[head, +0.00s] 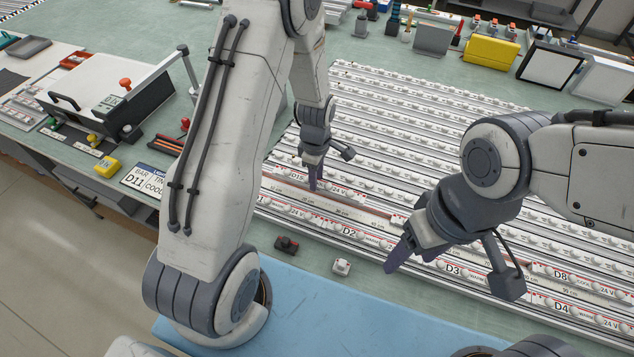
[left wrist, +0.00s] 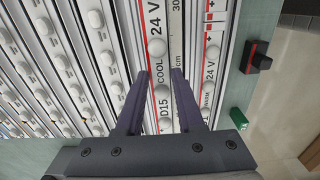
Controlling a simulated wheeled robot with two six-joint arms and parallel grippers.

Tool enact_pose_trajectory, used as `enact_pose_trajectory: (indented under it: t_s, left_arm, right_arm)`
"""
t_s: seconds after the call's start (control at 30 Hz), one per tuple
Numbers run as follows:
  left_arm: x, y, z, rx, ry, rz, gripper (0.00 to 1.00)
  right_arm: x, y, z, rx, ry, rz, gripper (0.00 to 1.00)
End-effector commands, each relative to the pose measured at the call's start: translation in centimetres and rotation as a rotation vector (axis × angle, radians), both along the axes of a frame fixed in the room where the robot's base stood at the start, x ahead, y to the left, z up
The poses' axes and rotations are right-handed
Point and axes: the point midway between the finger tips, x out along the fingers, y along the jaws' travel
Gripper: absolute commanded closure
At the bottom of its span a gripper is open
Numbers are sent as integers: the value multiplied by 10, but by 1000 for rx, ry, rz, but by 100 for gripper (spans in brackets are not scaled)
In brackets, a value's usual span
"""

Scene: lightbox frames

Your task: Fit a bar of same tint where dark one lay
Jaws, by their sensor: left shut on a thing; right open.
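My left gripper (head: 314,186) is shut on a white bar marked D15, COOL, 24 V (head: 295,175). The bar, with round white lenses, also shows between the dark fingers in the left wrist view (left wrist: 165,120). It lies along a strip with a centimetre scale (head: 325,208); I cannot tell whether it is seated or just above. Bar D1 (head: 270,205) and bar D2 (head: 349,232) are in the row in front. The sign (head: 145,181) reads BAR D11, with a tint line that seems to say COOL. My right gripper (head: 398,262) is open and empty above the front rows.
The frame (head: 400,120) holds many parallel rows of bars. A black block (head: 287,244) and a small white block (head: 342,267) lie at its front edge. Bar D8 (head: 560,270), marked COOL, is at the right. A lidded box (head: 110,98) stands at the left.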

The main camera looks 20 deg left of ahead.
Motion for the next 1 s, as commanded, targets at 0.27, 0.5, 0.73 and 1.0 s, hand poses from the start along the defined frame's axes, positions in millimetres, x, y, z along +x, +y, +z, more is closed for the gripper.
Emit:
enact_pose_trajectory:
  t_s: [0.27,0.5,0.73,1.0]
  left_arm:
    - [1,-1,-29,0,4,-1,100]
    - [2,0,-42,0,-1,-1,100]
    - [2,0,-44,0,0,-1,100]
    - [2,0,-44,0,0,-1,33]
  right_arm:
    - [0,0,14,0,0,1,33]
    - [0,0,16,0,0,2,33]
    - [0,0,13,0,0,2,33]
    - [0,0,14,0,0,2,33]
